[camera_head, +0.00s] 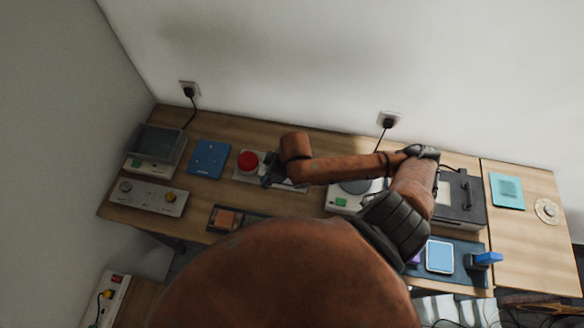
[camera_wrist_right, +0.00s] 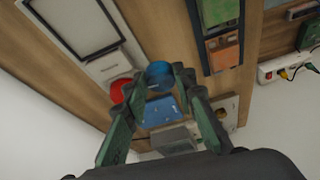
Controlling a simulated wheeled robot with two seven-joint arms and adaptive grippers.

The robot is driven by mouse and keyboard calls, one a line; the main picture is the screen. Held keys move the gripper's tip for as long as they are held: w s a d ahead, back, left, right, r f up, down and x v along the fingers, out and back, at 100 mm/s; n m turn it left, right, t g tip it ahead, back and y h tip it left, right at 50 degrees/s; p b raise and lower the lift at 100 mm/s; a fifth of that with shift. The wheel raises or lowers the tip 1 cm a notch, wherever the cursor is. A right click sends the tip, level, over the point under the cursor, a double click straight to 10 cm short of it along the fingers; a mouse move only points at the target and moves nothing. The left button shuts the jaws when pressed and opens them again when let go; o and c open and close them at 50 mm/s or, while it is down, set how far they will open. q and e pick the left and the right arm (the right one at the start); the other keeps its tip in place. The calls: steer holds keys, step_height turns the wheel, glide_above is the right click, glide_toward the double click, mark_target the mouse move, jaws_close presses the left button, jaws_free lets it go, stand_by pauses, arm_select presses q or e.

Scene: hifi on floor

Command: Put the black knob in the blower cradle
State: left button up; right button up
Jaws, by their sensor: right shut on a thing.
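My right gripper (camera_wrist_right: 160,82) is shut on a small round dark-blue thing (camera_wrist_right: 159,72), seen between its fingertips in the wrist view. I see no clearly black knob, and I cannot tell whether this is it. In the head view my right gripper (camera_head: 270,178) is small and dark, beside the red button (camera_head: 248,161), at the end of my right arm. I cannot make out which thing is the blower cradle. My left gripper is not in view.
A blue board (camera_head: 209,158) lies left of the red button. A panel with knobs (camera_head: 148,197) and a grey-screened box (camera_head: 156,143) stand at the far left. A tray with an orange block (camera_head: 224,218) lies near the front edge. My arm hides part of the table.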

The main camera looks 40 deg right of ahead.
steer(key=shift+n, duration=0.7)
steer(key=d+f, duration=0.3)
steer(key=d, duration=0.1)
steer(key=w+d+f, duration=0.1)
steer(key=d+f, duration=0.1)
steer(key=d, duration=0.2)
steer(key=w+d+f, duration=0.1)
steer(key=d+f, duration=0.2)
steer(key=d, duration=0.1)
steer(key=shift+d+f+p, duration=0.15)
steer(key=shift+f+p, duration=0.15)
steer(key=shift+p, duration=0.1)
steer(key=shift+w+d+f, duration=0.1)
steer(key=shift+d+f, duration=0.25)
steer(key=shift+f, duration=0.15)
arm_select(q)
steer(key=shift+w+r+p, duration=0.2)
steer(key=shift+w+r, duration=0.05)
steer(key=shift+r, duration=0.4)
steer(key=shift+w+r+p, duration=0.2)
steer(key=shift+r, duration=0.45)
arm_select(e)
steer(key=shift+d+f, duration=0.1)
steer(key=shift+f, duration=1.55)
steer(key=shift+f, duration=0.2)
steer(key=o, duration=1)
